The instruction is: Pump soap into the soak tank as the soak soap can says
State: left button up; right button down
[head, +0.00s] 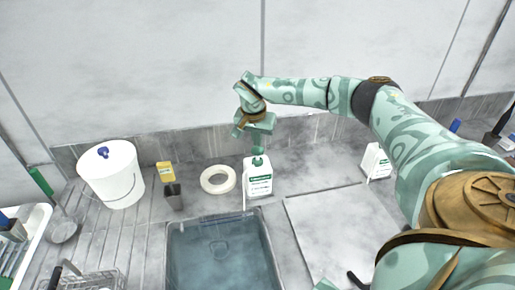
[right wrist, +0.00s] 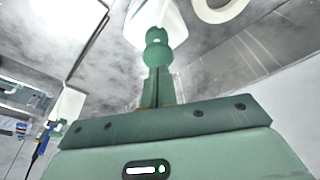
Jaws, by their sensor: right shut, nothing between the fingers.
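A white can with a green-and-white label (head: 258,182) stands upright just behind the tank; its label is too small to read. My right gripper (head: 258,152) is shut and empty, pointing down directly over the can's top. In the right wrist view its closed fingers (right wrist: 157,85) line up with the white can (right wrist: 172,12). Whether they touch the can's top, I cannot tell. The gripper hides any pump head. The soak tank (head: 222,219) is a sunken basin with bluish liquid in front of the can.
A flat grey plate (head: 335,225) lies right of the tank.

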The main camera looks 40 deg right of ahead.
jog(key=shift+a+x, duration=0.15)
jog(key=shift+x, duration=0.55)
jog(key=shift+a+x, duration=0.15)
jog(key=shift+x, duration=0.5)
jog(key=shift+s+f, duration=0.1)
jog(key=shift+s, duration=0.1)
jog(key=p+v, duration=0.3)
jog(key=shift+w+d, duration=0.15)
jog(key=shift+d, duration=0.2)
jog(key=shift+f, duration=0.2)
